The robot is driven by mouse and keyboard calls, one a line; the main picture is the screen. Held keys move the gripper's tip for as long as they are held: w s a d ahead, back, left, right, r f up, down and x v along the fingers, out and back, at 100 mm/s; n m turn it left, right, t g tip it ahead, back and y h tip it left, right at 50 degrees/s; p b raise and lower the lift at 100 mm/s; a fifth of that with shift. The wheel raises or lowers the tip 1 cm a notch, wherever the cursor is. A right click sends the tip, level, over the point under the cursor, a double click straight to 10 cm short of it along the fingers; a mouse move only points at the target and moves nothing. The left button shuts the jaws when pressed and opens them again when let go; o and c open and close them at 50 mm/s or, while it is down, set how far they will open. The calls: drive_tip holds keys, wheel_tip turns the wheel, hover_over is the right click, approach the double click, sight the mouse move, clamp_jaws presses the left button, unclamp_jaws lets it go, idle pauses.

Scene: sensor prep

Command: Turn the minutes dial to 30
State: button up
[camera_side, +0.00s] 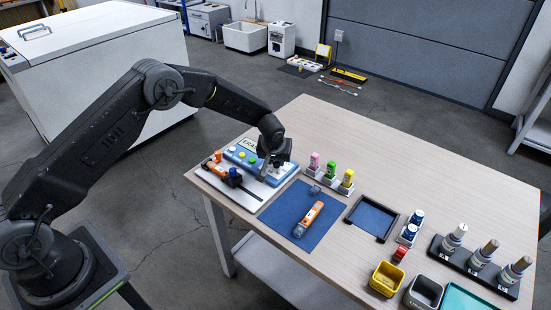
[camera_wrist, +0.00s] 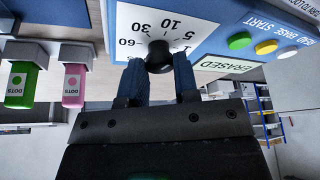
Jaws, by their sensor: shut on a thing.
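The minutes dial is a round black knob (camera_wrist: 159,55) on a white scale in the wrist view. The scale carries the numbers 1, 5, 10, 30 and 60, seen upside down. I cannot tell for certain which number the knob points to. My gripper (camera_wrist: 159,68) is shut on the knob, with one blue finger on each side. The dial belongs to a blue and white device (camera_side: 236,153) at the left end of the table in the side view. My gripper (camera_side: 266,172) is over the device's right end there, and the arm hides the knob.
The device has several coloured buttons and an "ERASED" sign (camera_wrist: 229,68). An orange tool (camera_side: 215,168) lies in front of it, and another (camera_side: 308,218) lies on a blue mat (camera_side: 278,209). Pink, green and yellow bottles (camera_side: 330,170) stand just right of my gripper.

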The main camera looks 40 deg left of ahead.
drive_tip(key=n+g+y, duration=0.1)
drive_tip(key=n, duration=0.5)
drive_tip(key=shift+w+d+n+g+y, duration=0.15)
drive_tip(key=shift+n+g+y, duration=0.15)
drive_tip(key=shift+g+y, duration=0.1)
drive_tip(key=n+g, duration=0.2)
drive_tip(key=n, duration=0.3)
drive_tip(key=shift+w, duration=0.15)
drive_tip(key=shift+n, duration=0.4)
drive_tip(key=o, duration=0.9)
drive_tip(key=v, duration=1.3)
drive_tip(key=shift+w+d+r, duration=0.1)
drive_tip(key=shift+d+r, duration=0.15)
drive_tip(key=shift+d, duration=0.25)
